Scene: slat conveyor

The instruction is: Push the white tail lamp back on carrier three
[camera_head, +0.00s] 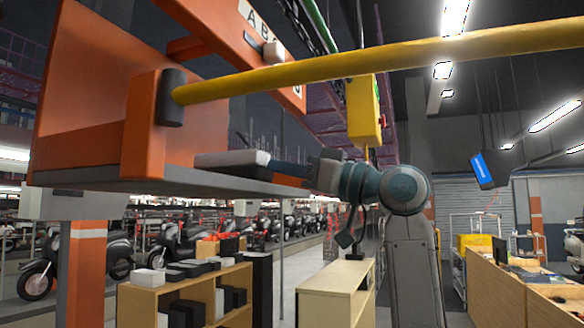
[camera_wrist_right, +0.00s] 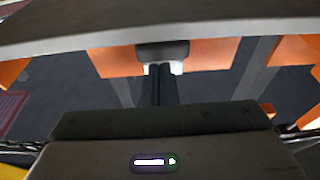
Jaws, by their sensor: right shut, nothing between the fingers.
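The white tail lamp (camera_head: 232,158), with a pale top and darker sides, lies flat near the right end of the carrier's grey shelf (camera_head: 165,178). My right gripper (camera_head: 282,167) reaches in from the right, level with the shelf. Its shut fingers point at the lamp's right end and seem to touch or almost touch it. In the right wrist view the fingers (camera_wrist_right: 162,74) are together, pointing at a dark block with white edges (camera_wrist_right: 162,50), probably the lamp's end. The carrier's number is not readable. My left gripper is not in view.
A yellow bar (camera_head: 400,60) crosses in front of the carrier, above my right arm. The carrier's orange back panel (camera_head: 85,90) and post (camera_head: 141,125) stand on the left. A yellow box (camera_head: 363,110) hangs behind my wrist. Wooden shelves (camera_head: 335,290) stand below.

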